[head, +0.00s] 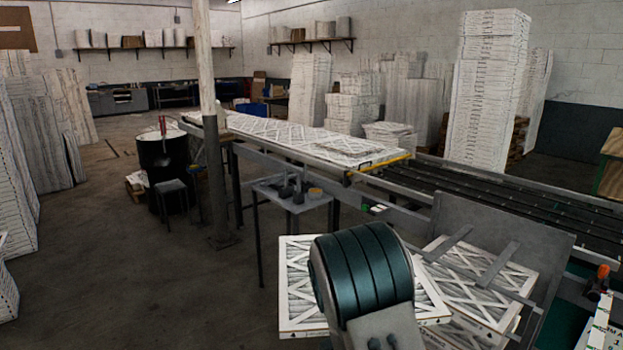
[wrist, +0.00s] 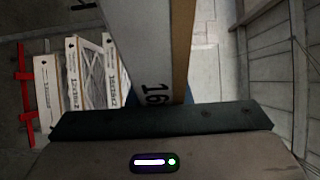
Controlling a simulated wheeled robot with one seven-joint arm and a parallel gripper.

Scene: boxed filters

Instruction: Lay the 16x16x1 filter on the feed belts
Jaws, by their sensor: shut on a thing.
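My gripper (wrist: 155,118) is shut on a white-edged filter (wrist: 145,50) in the wrist view. The number 16 shows on its edge; the rest of its label is hidden. In the head view my gripper is hidden behind my arm. A white-framed filter with cross strips (head: 297,280) shows left of my arm and seems to be the held one, tilted up. The dark feed belts (head: 480,190) run at the right, beyond a grey panel, apart from this filter.
More filters (head: 490,285) lie right of my arm beside the grey panel (head: 510,240). In the wrist view several labelled filters (wrist: 82,80) stand at the left near a red frame (wrist: 24,90). Filters cover the long table (head: 290,135). A post (head: 210,150) and drum (head: 165,165) stand left.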

